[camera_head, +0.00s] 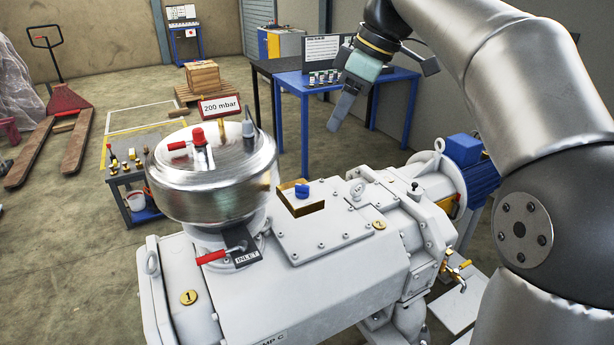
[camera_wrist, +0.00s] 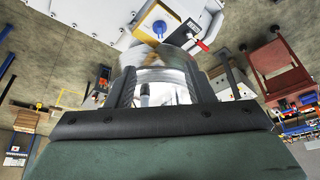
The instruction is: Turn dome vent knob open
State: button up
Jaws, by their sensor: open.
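The shiny metal dome (camera_head: 212,180) stands on the pale pump housing at the left. A red-capped knob (camera_head: 198,137) with a red lever (camera_head: 178,146) pointing left sits on its top; I take this as the vent knob. My gripper (camera_head: 338,122) hangs in the air to the right of the dome, well apart from it, fingers pointing down. In the wrist view my gripper (camera_wrist: 166,88) is open and empty, with the dome (camera_wrist: 178,62) showing beyond and between the fingers. The red knob cannot be made out there.
A grey-topped sensor (camera_head: 248,128) and a "200 mbar" sign (camera_head: 221,108) stand at the dome top. A red inlet handle (camera_head: 211,257) lies below the dome. A blue knob (camera_head: 302,191) sits on the pump lid. A blue table (camera_head: 300,84) stands behind my gripper.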

aim_at(303, 186)
jog(key=x, duration=1.7)
jog(key=shift+w+a, duration=0.1)
jog(key=c, duration=1)
